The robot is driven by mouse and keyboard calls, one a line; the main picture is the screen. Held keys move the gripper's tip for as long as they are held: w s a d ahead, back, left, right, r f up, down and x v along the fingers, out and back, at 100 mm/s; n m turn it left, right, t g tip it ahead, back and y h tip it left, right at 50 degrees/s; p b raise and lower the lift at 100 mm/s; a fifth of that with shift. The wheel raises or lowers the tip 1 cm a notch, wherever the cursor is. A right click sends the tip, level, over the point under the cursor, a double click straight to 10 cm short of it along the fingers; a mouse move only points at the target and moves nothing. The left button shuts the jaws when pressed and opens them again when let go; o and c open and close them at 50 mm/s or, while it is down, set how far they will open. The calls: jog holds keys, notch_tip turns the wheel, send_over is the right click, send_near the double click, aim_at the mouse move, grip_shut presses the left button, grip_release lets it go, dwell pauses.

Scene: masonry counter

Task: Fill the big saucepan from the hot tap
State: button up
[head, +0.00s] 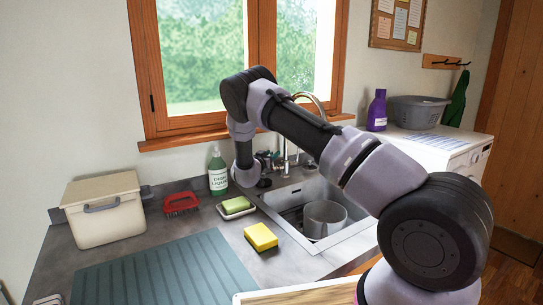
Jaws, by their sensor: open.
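The big saucepan (325,219), a grey metal pot, stands upright in the sink (352,240) in the head view. Its inside is too small to show whether it holds water. The tap (313,99) has a tall curved metal spout and rises behind the sink, partly hidden by my arm. My gripper (269,161) is open, small and dark, beside the tap's base at the back left of the sink. I cannot tell whether it touches the tap. The hot and cold controls cannot be told apart here.
A green soap bottle (217,171), a red brush (181,203), a green sponge on a dish (236,207) and a yellow sponge (260,237) stand left of the sink. A cream bin (102,210) is at the back left. The ribbed mat (155,275) is bare.

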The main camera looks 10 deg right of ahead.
grip_shut()
dwell(1.4)
